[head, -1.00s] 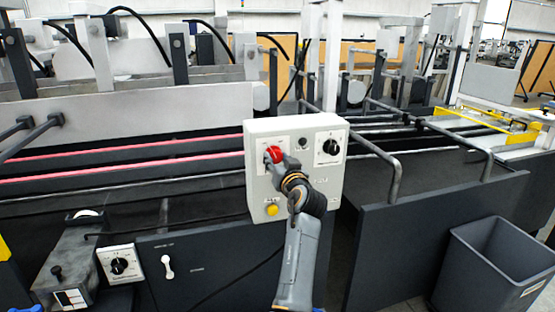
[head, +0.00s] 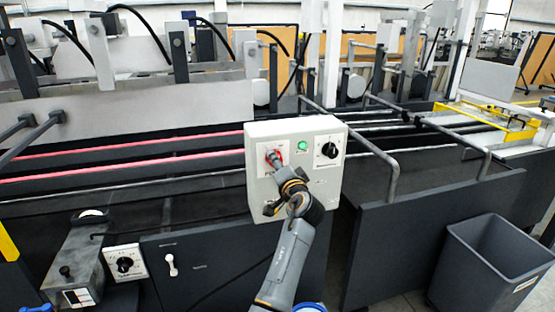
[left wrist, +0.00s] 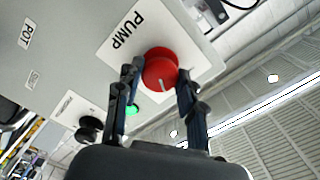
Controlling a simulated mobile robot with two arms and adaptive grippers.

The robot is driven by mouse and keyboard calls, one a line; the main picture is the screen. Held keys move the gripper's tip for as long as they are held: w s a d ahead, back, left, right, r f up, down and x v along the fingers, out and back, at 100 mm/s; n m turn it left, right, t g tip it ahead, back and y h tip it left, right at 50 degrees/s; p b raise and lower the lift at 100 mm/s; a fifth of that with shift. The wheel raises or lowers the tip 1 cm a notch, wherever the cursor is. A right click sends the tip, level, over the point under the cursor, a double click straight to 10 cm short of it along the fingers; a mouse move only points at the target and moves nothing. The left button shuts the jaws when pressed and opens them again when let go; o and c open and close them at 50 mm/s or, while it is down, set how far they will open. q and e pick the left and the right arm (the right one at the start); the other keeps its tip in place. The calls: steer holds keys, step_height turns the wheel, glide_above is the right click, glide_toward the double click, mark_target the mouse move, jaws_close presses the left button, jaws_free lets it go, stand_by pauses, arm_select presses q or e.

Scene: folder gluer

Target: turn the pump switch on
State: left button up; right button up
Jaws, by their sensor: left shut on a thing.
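The red pump switch (head: 270,154) is a round knob on the upper left of the pale control box. In the left wrist view the red knob (left wrist: 160,66) sits on a white plate marked PUMP, its white line pointing down in the picture. My left gripper (head: 275,159) is at the knob, with one finger on each side, shut on it; the fingers also show in the left wrist view (left wrist: 157,85). A green lamp (head: 303,146) beside the switch is lit. In the head view the gripper hides part of the knob. My right gripper is not in view.
A black rotary knob (head: 329,150) is on the right of the same box (head: 325,185). Metal guard rails (head: 394,175) stand to the right. A grey bin (head: 490,265) stands at the lower right. Another dial (head: 124,264) is at lower left.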

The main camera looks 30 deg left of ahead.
arm_select(q)
steer(key=shift+r+m+p, duration=0.15)
steer(key=shift+m+p, duration=0.25)
steer(key=shift+m, duration=0.5)
steer(key=o, duration=1.2)
steer(key=shift+a, duration=0.1)
steer(key=shift+c, duration=0.2)
steer(key=v, duration=0.7)
steer(key=shift+d, duration=0.2)
steer(key=shift+s, duration=0.15)
